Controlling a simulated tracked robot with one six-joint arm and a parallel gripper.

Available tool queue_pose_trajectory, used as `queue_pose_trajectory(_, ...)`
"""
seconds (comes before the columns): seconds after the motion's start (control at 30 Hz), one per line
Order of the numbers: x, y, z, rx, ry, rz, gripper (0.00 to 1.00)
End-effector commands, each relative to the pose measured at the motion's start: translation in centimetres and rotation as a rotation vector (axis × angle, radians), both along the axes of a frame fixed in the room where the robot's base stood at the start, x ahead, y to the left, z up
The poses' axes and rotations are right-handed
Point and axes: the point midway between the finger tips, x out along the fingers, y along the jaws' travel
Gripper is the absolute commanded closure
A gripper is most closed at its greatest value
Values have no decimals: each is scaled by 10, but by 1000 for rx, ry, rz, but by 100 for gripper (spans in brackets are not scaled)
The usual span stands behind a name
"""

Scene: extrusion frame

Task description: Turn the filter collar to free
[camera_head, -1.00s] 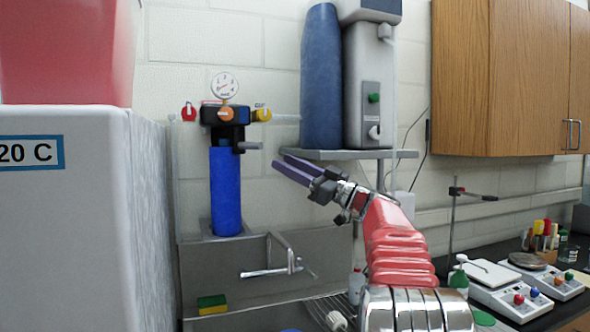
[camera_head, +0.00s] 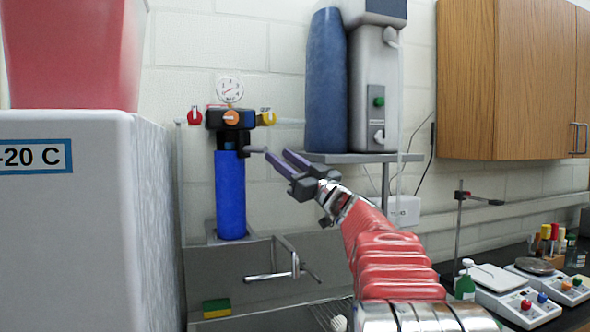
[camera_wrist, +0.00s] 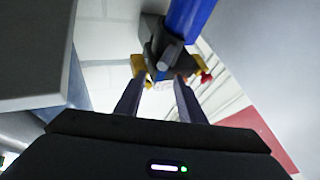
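The filter is a blue cylinder (camera_head: 230,195) hanging upright on the wall, with a black collar (camera_head: 229,140) at its top. A short grey handle (camera_head: 254,149) sticks out from the collar to the right. My gripper (camera_head: 278,154) is open and empty, its purple fingers pointing at the handle from the right. In the wrist view, the fingers (camera_wrist: 159,80) are spread apart, and the handle's end (camera_wrist: 172,51) shows just beyond their tips. The blue cylinder (camera_wrist: 190,17) is at the top there. The handle does not appear to be between the fingers.
Above the collar are a gauge (camera_head: 230,90), a red knob (camera_head: 194,116), an orange knob (camera_head: 231,117) and a yellow knob (camera_head: 267,117). A shelf (camera_head: 350,158) with a blue tank is close above my gripper. A white freezer (camera_head: 80,230) stands left; a sink is below.

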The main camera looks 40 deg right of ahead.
Motion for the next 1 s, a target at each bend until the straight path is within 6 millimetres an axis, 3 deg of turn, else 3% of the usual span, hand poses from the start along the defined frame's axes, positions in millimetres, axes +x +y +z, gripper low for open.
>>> queue_pose_trajectory(0.03,1,12,3,19,5,-40,64)
queue_pose_trajectory(0.23,-2,37,-10,96,77,-214,64)
queue_pose_trajectory(0.47,-23,72,-60,175,253,-367,64)
queue_pose_trajectory(0.77,-79,137,-171,225,603,-461,64)
queue_pose_trajectory(1.0,-154,204,-279,200,950,-431,64)
